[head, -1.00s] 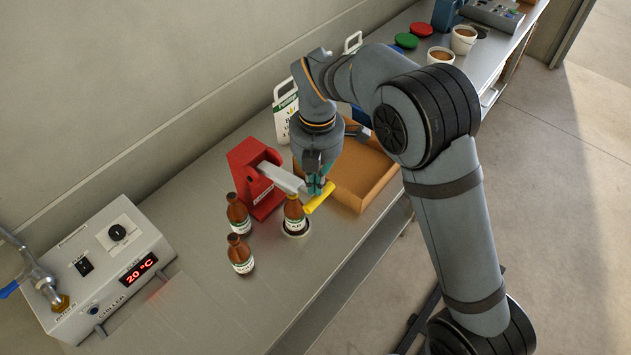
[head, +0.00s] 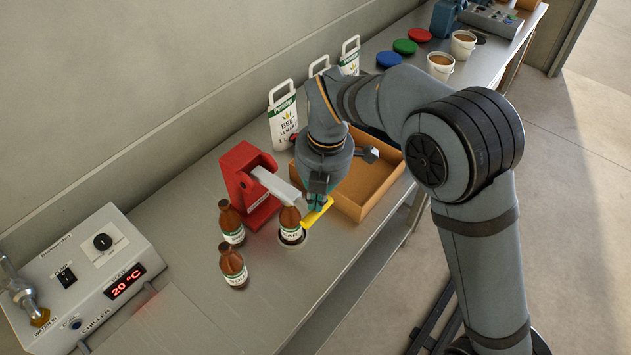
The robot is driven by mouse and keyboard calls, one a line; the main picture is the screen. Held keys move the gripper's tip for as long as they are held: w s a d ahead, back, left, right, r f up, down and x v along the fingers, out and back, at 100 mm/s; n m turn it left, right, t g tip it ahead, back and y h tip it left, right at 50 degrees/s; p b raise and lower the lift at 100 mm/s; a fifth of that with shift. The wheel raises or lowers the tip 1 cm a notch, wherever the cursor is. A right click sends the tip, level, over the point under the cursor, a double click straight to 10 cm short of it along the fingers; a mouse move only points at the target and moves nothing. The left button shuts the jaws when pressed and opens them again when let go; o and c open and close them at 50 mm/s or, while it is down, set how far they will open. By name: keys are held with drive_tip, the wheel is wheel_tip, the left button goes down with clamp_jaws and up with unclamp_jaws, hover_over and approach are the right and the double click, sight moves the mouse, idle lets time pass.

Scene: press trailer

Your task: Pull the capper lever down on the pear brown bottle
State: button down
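The red capper (head: 240,176) stands on the steel bench. Its pale lever arm (head: 274,184) slants out toward the front right and ends in a yellow handle (head: 317,212).
Two more brown bottles (head: 231,222) (head: 233,263) stand left of the capper. A chiller box (head: 95,262) is at the left. An open cardboard tray (head: 372,197) lies right of my gripper, with white label bags (head: 283,118) behind. The front bench strip is clear.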

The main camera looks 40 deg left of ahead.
wheel_tip(320, 180, up, 14)
drive_tip(key=d+p, duration=0.2)
drive_tip(key=shift+s+d+f+p, duration=0.15)
drive_tip(key=shift+p, duration=0.25)
drive_tip(key=f+b, duration=0.1)
drive_tip(key=f, duration=0.3)
drive_tip(key=a+f+b, duration=0.1)
drive_tip(key=f, duration=0.4)
drive_tip(key=a+f+b, duration=0.1)
drive_tip(key=f, duration=0.4)
drive_tip(key=shift+a+f, duration=0.1)
drive_tip(key=shift+a, duration=0.1)
drive_tip(key=shift+w+a+r, duration=0.15)
drive_tip(key=shift+w+r, duration=0.05)
drive_tip(key=shift+r, duration=0.35)
